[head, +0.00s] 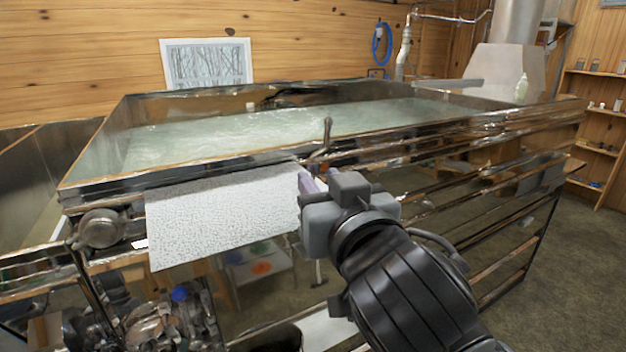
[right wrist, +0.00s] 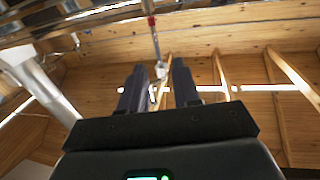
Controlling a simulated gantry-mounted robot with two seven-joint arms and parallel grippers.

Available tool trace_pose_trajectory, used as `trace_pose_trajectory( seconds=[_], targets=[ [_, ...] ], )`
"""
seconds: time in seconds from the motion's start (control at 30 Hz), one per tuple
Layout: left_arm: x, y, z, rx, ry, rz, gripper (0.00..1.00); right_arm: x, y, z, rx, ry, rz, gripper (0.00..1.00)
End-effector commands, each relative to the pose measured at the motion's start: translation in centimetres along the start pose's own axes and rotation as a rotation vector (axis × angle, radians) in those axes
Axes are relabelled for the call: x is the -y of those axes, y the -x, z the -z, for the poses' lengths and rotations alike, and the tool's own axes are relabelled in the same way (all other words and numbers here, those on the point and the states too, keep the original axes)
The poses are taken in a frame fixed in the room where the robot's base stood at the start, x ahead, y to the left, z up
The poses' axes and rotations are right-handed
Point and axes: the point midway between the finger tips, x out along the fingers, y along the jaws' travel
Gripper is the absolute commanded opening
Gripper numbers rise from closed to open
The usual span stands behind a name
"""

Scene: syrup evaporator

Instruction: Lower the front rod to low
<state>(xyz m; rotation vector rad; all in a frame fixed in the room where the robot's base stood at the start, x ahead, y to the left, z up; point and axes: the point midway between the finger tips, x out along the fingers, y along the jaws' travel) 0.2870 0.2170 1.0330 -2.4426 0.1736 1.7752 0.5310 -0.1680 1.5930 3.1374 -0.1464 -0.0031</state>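A short dark metal rod (head: 327,132) stands upright at the front rim of the steaming evaporator pan (head: 120,181); its lower end bends toward the rim. It looks like the front rod, but no label shows. My right gripper (head: 308,184) is just below it and in front of the pan; its body hides most of its fingers there. In the right wrist view the two dark fingers of my right gripper (right wrist: 159,85) stand apart. A thin rod with a red part (right wrist: 152,22) shows beyond and between the fingertips; contact cannot be told. My left gripper is not in view.
A white textured sheet (head: 222,214) hangs on the pan's front, left of my right gripper. A round metal fitting (head: 101,228) sits at the front left corner. Metal rails (head: 450,150) run along the right side. Floor (head: 575,260) is open at right.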

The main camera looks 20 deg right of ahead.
Motion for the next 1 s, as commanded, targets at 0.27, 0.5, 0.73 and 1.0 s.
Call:
trace_pose_trajectory(
  seconds=[0.27,0.5,0.73,1.0],
  targets=[
    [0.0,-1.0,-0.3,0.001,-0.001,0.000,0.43,0.1,3.8,-0.1,-0.001,0.001,0.002,0.32],
    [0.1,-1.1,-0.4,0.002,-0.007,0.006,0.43,0.0,4.8,-0.1,0.001,0.001,0.000,0.32],
    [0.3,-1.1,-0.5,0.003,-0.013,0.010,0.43,0.0,4.8,0.0,0.001,0.001,0.000,0.32],
    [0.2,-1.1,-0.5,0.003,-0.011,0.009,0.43,0.1,4.3,-1.2,0.027,0.003,0.000,0.32]
  ],
)
